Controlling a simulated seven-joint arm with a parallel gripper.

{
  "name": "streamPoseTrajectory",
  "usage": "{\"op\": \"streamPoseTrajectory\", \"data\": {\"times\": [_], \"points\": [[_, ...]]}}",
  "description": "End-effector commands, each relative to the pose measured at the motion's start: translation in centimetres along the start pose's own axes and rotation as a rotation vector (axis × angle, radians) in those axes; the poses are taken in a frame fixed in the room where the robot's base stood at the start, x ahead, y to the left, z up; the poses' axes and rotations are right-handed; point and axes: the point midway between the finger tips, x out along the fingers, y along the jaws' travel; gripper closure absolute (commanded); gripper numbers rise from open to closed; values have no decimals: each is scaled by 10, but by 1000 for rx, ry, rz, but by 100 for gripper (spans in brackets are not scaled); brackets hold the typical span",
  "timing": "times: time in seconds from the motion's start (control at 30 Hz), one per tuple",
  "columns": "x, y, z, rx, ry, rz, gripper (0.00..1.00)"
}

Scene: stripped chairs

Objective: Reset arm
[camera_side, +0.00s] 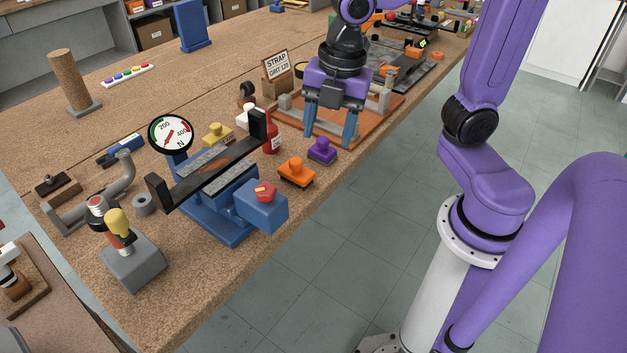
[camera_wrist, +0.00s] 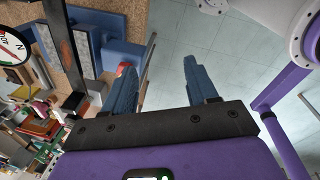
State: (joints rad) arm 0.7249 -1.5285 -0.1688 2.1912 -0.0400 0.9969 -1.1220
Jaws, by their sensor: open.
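My gripper (camera_side: 328,128) is purple with two blue fingers. In the side view it hangs over the bench with its fingers pointing down, in front of an orange board with grey posts (camera_side: 380,95). The fingers are spread apart with nothing between them. In the wrist view my gripper (camera_wrist: 172,48) is also open, and grey floor tiles show between and beyond its fingers. A blue fixture with a long dark bar (camera_side: 215,165) stands to its left on the bench. Whether the fingertips touch the board is hard to tell.
Near my gripper are a red bottle (camera_side: 271,137), a purple knob block (camera_side: 322,151), an orange knob block (camera_side: 297,172) and a "STRAP" sign (camera_side: 277,66). A round gauge (camera_side: 171,134) stands farther left. Open floor (camera_side: 365,215) lies beyond the bench's right edge.

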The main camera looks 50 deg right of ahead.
Motion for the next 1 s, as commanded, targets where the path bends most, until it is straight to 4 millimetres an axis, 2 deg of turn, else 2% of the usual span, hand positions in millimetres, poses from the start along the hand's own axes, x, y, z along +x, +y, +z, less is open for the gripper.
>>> {"op": "streamPoseTrajectory", "data": {"times": [0.03, 0.3, 0.5, 0.7, 1.0], "points": [[3, -13, -3, 67, 2, -10, 42], [20, -78, -11, 487, -8, -64, 42], [30, -114, -10, 731, -31, -89, 42], [34, -128, -8, 839, -42, -97, 42], [34, -129, -8, 849, -43, -98, 42]]}}
